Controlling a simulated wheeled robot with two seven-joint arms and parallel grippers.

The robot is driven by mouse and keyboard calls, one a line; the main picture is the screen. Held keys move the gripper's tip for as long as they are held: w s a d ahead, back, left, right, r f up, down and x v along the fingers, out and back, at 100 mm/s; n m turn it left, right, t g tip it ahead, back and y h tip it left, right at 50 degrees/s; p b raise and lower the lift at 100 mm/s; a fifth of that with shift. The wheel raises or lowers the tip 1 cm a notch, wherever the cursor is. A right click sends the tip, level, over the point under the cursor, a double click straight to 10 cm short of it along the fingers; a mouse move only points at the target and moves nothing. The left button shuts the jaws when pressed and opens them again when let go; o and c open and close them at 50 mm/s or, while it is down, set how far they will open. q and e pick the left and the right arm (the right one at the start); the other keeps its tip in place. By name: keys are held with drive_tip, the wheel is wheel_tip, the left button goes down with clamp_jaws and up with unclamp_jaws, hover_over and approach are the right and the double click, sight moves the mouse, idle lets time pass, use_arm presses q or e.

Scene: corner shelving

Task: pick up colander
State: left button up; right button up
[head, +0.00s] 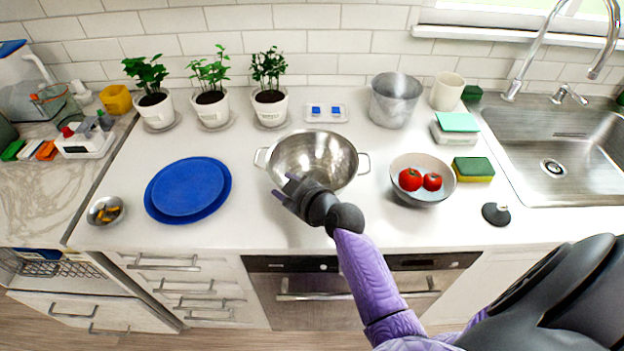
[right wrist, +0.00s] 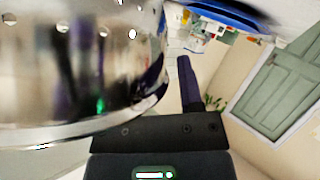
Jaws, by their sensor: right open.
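The colander (head: 314,155) is a shiny metal bowl with two side handles. It stands upright on the white counter in the middle of the head view. My right gripper (head: 283,190) is at the colander's near left side, open, with its fingers pointing left. In the right wrist view the colander (right wrist: 75,70) fills the upper left, very close to the gripper, and one dark finger (right wrist: 187,85) shows beside it. I cannot tell whether they touch. My arm and gripper hide part of the colander's near side. My left gripper is not in view.
Blue plates (head: 188,187) lie to the left. A bowl with two tomatoes (head: 423,197) stands close on the right, with a sponge (head: 473,169) beside it. Potted plants (head: 270,108) and a metal pot (head: 394,100) stand behind. Counter between the plates and colander is clear.

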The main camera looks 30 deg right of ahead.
clamp_jaws()
idle(1.0)
idle(0.4)
